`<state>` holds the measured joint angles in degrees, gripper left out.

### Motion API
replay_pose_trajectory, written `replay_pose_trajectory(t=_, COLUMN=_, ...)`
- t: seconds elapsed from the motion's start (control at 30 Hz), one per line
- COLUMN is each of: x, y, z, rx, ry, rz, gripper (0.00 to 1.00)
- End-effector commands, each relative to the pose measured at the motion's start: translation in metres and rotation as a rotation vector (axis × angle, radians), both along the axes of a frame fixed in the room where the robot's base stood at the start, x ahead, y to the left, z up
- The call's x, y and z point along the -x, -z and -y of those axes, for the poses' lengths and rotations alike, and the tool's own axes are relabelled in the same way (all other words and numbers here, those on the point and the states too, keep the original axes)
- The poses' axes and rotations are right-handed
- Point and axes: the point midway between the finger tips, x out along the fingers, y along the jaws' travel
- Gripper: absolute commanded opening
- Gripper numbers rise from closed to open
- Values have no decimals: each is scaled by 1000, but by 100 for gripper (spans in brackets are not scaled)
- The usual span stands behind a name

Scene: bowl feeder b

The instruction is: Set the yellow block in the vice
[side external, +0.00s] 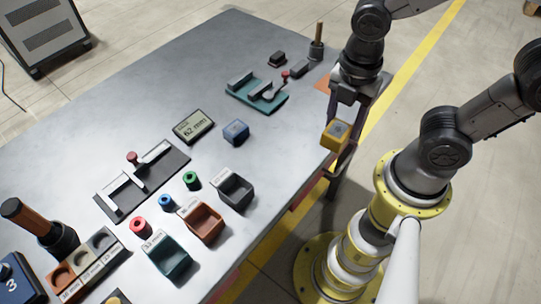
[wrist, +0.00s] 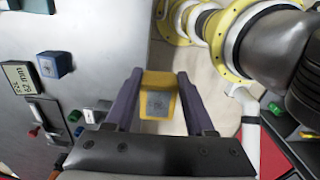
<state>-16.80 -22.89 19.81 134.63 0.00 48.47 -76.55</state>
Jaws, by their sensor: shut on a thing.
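The yellow block (side external: 334,136) has a grey square patch on one face. My gripper (side external: 338,123) is shut on it and holds it in the air near the right edge of the table. In the wrist view the yellow block (wrist: 158,104) sits between the two purple-grey fingers of my gripper (wrist: 159,80). What looks like the vice (side external: 243,99) has a teal base, grey jaws and a red-knobbed handle. It stands on the table to the left of and behind my gripper, apart from the block. No block shows between its jaws.
A blue block (side external: 236,131) and a 62 mm display (side external: 193,126) lie left of the gripper. A dark fixture (side external: 165,182) with a red knob, open bins (side external: 203,222) and coloured rings (side external: 191,180) stand nearer. A post (side external: 317,44) stands at the far corner.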

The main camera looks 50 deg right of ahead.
Motion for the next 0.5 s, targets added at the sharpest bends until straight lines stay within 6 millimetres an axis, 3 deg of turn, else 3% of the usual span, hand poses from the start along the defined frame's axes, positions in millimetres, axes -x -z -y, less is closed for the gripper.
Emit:
replay_pose_trajectory(t=0.17, x=-13, y=6, z=-4, rx=0, ry=2, rz=-2, gripper=0)
replay_pose_trajectory(t=0.5, x=-80, y=38, z=-24, rx=1, ry=2, rz=-4, gripper=0)
